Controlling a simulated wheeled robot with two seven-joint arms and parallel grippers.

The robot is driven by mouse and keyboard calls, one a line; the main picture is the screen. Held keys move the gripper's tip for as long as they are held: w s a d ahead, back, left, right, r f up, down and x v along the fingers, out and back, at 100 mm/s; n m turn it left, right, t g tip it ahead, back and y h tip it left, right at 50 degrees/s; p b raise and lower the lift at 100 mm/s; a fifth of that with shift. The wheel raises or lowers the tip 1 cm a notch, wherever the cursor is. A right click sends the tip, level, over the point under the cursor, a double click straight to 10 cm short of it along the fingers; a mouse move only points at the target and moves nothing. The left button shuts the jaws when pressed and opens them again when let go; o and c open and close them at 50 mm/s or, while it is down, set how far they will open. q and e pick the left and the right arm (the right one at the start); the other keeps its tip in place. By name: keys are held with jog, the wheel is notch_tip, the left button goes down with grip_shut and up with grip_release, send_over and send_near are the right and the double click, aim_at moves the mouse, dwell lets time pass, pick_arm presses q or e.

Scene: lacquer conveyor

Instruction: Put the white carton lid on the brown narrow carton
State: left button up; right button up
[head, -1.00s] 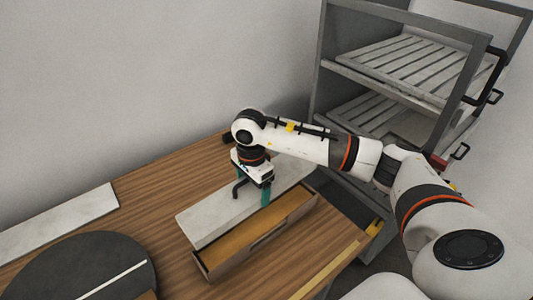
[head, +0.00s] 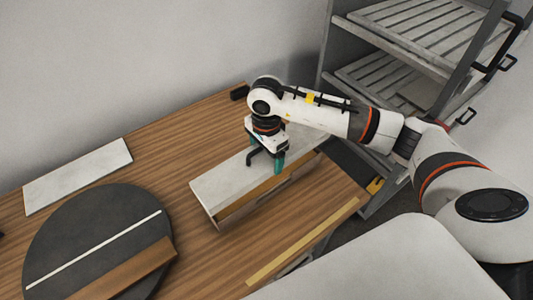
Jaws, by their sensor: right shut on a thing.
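The white carton lid (head: 222,184) is a long pale flat piece over the brown narrow carton (head: 218,222). It covers the far part of the carton's open top. A strip of the brown inside shows along the near long side. I cannot tell whether the lid touches the carton's rim or hangs just above it. My right gripper (head: 266,162) points down and is shut on the lid, with one dark finger and one teal finger showing. My left gripper is not in view.
Another pale flat panel (head: 80,175) lies at the table's far left. A dark round disc (head: 70,230) with a white strip and a brown piece stands at the lower left. A slatted grey rack (head: 395,75) stands at the back right. The wooden table (head: 165,160) is bare between disc and carton.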

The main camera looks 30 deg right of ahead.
jog(key=shift+f+b, duration=2.4)
jog(key=shift+f, duration=0.45)
jog(key=shift+f+b, duration=0.1)
jog(key=shift+b, duration=0.3)
jog(key=shift+f+b, duration=1.85)
jog(key=shift+f, duration=0.05)
jog(key=o, duration=0.9)
jog(key=shift+r, duration=0.15)
notch_tip(320, 180, up, 12)
jog(key=shift+f+b, duration=0.1)
jog(key=shift+b, duration=0.4)
jog(key=shift+s+f, duration=0.1)
